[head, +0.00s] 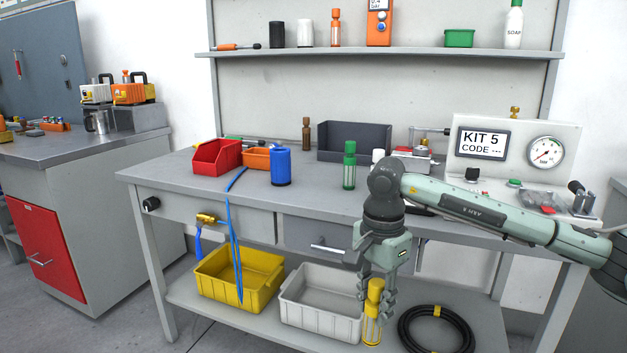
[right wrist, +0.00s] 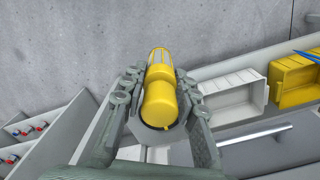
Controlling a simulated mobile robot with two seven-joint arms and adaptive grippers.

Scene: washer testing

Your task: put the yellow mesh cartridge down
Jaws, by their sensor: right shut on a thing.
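The yellow mesh cartridge (head: 373,310) hangs upright in my right gripper (head: 376,296), in front of the bench. In the head view it overlaps the right end of the white bin on the lower shelf. In the right wrist view the cartridge (right wrist: 160,95) lies between the two fingers of my right gripper (right wrist: 160,88), which is shut on it. Its mesh end points away from the palm, with grey floor behind it. My left gripper is in neither view.
On the lower shelf are a yellow bin (head: 240,285), a white bin (head: 318,305) and a coiled black hose (head: 437,330). The bench top (head: 320,195) holds a red bin (head: 217,157), a blue cylinder (head: 281,167), a green cartridge (head: 349,168) and the KIT 5 test panel (head: 500,150).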

